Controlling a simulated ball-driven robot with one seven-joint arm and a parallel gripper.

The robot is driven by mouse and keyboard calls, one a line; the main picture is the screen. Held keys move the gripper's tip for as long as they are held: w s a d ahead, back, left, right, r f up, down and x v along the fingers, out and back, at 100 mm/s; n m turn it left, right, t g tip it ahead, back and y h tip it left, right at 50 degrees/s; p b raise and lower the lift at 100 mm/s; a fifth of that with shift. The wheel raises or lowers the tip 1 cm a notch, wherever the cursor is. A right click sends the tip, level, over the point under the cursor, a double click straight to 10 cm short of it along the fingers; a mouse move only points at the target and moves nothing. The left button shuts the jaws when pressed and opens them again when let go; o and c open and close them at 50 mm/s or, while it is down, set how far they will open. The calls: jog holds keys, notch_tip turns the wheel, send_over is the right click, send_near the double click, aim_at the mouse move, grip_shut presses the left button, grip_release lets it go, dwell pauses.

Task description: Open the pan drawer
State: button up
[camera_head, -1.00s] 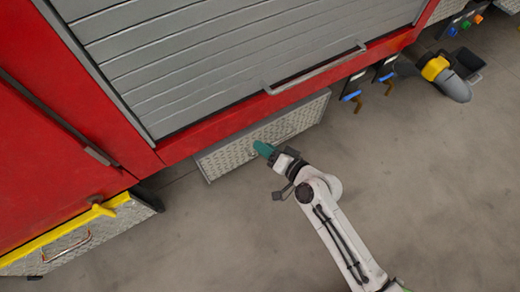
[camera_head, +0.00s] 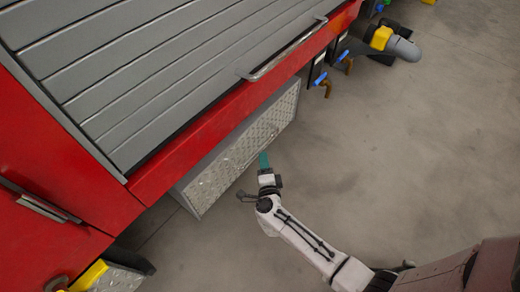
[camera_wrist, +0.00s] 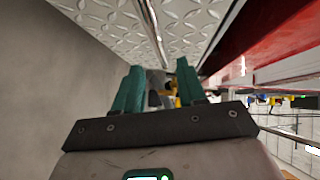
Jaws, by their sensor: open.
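The pan drawer (camera_head: 225,165) has a diamond-plate front and sits low under the red truck body, below the grey shutter. I cannot tell whether it stands out at all from its housing. In the wrist view its diamond-plate face (camera_wrist: 100,18) fills the top. A thin metal bar handle (camera_wrist: 151,22) runs along that face down toward the gap between my fingertips. My gripper (camera_head: 263,160) is close to the drawer front, near its right half. In the wrist view the two teal fingers of my gripper (camera_wrist: 158,75) are apart, with no object clearly held between them.
The grey shutter (camera_head: 150,70) with its bar handle (camera_head: 285,50) is above the drawer. Blue and brass valves (camera_head: 325,83) and a grey pipe with a yellow collar (camera_head: 395,42) stick out to the right. A yellow-edged step (camera_head: 95,275) is lower left. Concrete floor (camera_head: 420,150) is open at right.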

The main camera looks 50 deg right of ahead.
aim_at(262, 146)
jog(key=b+x, duration=0.2)
jog(key=x, duration=0.6)
jog(key=shift+b, duration=0.4)
jog(key=shift+c, duration=0.4)
grip_shut()
